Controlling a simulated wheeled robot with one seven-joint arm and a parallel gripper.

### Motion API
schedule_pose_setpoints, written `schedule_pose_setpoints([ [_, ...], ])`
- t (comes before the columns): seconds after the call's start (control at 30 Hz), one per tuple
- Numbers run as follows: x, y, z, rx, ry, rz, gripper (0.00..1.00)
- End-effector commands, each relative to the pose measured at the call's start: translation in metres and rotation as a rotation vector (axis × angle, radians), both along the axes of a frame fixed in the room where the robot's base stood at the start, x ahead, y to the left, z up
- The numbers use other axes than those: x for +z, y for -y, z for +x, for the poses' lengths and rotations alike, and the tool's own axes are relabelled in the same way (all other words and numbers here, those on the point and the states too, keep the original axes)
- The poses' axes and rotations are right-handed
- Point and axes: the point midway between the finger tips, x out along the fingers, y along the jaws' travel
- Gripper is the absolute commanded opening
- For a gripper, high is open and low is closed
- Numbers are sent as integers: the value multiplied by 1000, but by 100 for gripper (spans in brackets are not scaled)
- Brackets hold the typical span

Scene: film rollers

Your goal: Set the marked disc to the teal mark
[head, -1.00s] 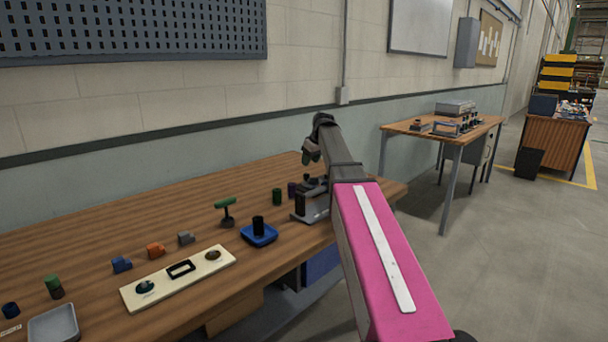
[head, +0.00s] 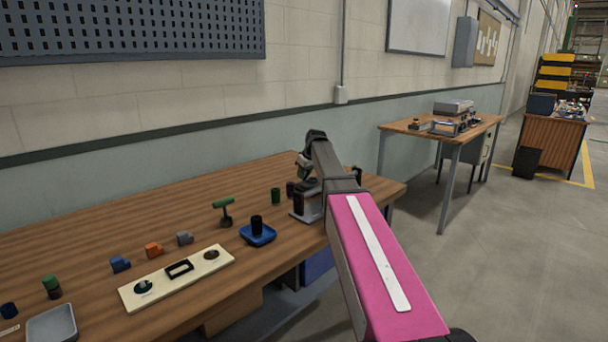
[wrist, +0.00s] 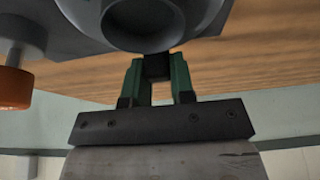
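My gripper (wrist: 157,78) has two green fingers with a gap between them. A small dark block (wrist: 157,66) shows between the fingertips in the wrist view; whether they press on it or it lies behind them, I cannot tell. A large grey round part (wrist: 145,22) is just beyond the tips. In the head view, my gripper is low over a grey device (head: 307,206) at the bench's right part, and my arm partly hides both. I cannot make out the marked disc or a teal mark for certain. A cream panel (head: 160,297) carries a dark round piece (head: 144,287) at its left end.
A blue tray (head: 258,236) with a black cylinder stands left of the device. A green-topped stand (head: 224,209), a green cylinder (head: 276,196) and small coloured blocks are on the wooden bench (head: 70,243). An orange knob (wrist: 14,87) shows in the wrist view.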

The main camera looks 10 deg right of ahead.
Motion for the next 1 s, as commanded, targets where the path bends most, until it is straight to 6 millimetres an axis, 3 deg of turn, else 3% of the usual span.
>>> schedule_pose_setpoints([
  [0.47,0,3,1,-67,-1,-1,0],
  [1.0,1,21,8,-490,0,-1,0],
])
